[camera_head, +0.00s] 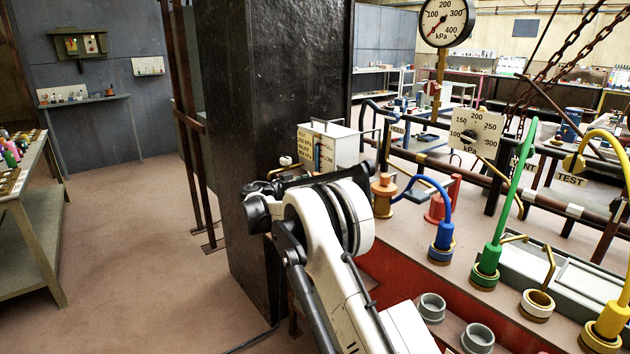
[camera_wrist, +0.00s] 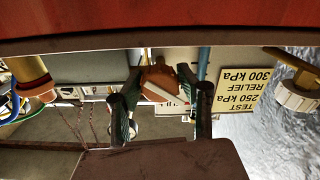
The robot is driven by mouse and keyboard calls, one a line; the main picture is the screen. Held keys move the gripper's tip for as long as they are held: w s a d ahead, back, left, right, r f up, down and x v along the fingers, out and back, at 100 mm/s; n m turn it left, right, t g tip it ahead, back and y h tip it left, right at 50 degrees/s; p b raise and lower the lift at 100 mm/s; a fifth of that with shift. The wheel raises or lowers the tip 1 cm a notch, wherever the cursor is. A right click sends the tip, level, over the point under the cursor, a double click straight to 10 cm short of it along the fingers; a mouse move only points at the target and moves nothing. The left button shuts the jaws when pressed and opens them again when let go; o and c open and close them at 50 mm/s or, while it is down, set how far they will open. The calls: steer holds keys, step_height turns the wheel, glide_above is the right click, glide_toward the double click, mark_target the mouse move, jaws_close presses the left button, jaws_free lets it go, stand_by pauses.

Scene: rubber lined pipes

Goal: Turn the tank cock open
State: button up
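The tank (camera_head: 338,140) is a pale box with a top handle, a blue level tube and a label plate, beside the dark column in the head view. In the wrist view, upside down, its label plate (camera_wrist: 235,97) reads TEST RELIEF 250 kPa 300 kPa. My gripper (camera_wrist: 162,108) is open, its two dark fingers with green pads apart. An orange-brown piece with a pale bar (camera_wrist: 160,82) shows between and beyond the fingers; I cannot tell whether it is the cock or whether anything touches it. In the head view my arm hides the tank's lower front.
A white knob (camera_wrist: 296,97) on a brass pipe sits right in the wrist view. The dark column (camera_head: 285,100) stands close behind my arm. Blue (camera_head: 442,240), green (camera_head: 488,265) and yellow (camera_head: 608,322) hose fittings stand right on the bench.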

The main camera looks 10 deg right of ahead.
steer(key=c, duration=0.7)
steer(key=shift+o, duration=0.2)
steer(key=shift+n, duration=0.3)
steer(key=n+b, duration=0.1)
steer(key=n, duration=0.2)
steer(key=shift+n+b, duration=0.35)
steer(key=shift+n, duration=1.55)
steer(key=o, duration=1.2)
steer(key=shift+a, duration=0.1)
